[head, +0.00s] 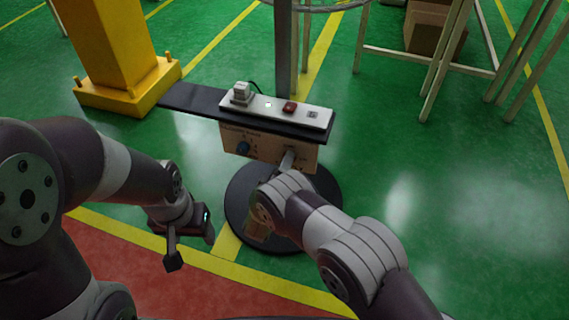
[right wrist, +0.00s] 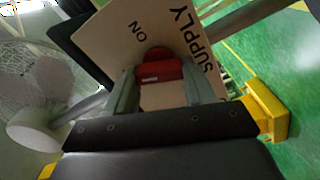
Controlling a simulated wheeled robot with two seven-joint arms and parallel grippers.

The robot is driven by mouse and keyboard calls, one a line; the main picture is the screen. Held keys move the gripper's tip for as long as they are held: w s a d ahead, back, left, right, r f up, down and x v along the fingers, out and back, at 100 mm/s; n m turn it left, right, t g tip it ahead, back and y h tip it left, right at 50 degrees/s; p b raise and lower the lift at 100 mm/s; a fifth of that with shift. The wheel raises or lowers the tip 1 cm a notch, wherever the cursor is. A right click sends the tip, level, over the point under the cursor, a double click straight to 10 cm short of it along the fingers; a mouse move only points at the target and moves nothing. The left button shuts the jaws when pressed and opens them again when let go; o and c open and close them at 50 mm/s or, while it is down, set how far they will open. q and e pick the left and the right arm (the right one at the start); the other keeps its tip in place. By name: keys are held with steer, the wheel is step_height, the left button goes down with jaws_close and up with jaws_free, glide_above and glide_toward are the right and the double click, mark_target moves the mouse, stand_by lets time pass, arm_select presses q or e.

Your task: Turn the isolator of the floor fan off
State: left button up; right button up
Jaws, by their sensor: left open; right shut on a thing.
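The wooden control panel (head: 268,148) hangs below a dark shelf on the floor fan's post (head: 286,50). My right gripper (head: 288,159) reaches this panel on its right side. In the right wrist view its fingers (right wrist: 160,88) are shut on a red isolator handle (right wrist: 158,71), one finger on each side. The panel there reads "ON" and "SUPPLY"; an "OFF" mark is not visible. In the head view the handle is hidden by the gripper. My left gripper (head: 191,248) is open and empty, low at the left, apart from the panel.
A blue knob (head: 243,147) sits on the panel's left part. A yellow column (head: 115,50) stands left. The round dark base (head: 325,190) is below.

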steer(key=shift+w+r+n, duration=0.1)
steer(key=shift+n, duration=0.9)
steer(key=shift+w+r+n, duration=0.1)
steer(key=shift+n, duration=0.9)
steer(key=o, duration=1)
steer(key=shift+o, duration=0.2)
steer(key=shift+f, duration=0.15)
steer(key=shift+s, duration=0.1)
steer(key=p+v, duration=0.3)
steer(key=v, duration=0.9)
steer(key=shift+s+p, duration=0.25)
steer(key=shift+p, duration=0.15)
